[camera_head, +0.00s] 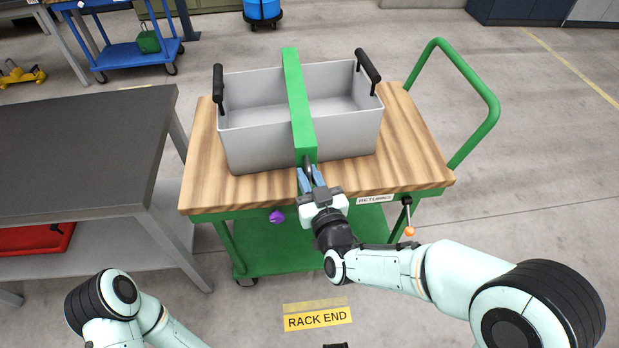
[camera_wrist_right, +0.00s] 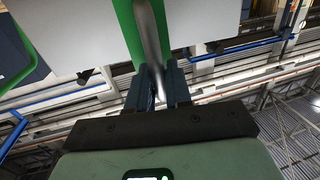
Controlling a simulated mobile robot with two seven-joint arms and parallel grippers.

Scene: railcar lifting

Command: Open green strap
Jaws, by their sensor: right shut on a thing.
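The green strap (camera_head: 297,95) runs over the middle of a grey two-handled bin (camera_head: 252,142) and down its front wall. It also shows in the right wrist view (camera_wrist_right: 124,15). A dark metal lever (camera_wrist_right: 149,32) lies along the strap's front. My right gripper (camera_head: 308,174) is at the strap's lower front end, with its blue fingers shut on the lever. The lever's lower end between the fingers is partly hidden. Only part of my left arm shows at the lower left of the head view; its gripper is not clearly seen.
The bin stands on a wood-topped green cart (camera_head: 415,160) with a green push handle (camera_head: 485,90). An orange-knobbed lever (camera_head: 409,231) and a purple piece (camera_head: 277,216) are at its front edge. A dark table (camera_head: 80,150) stands close on the left.

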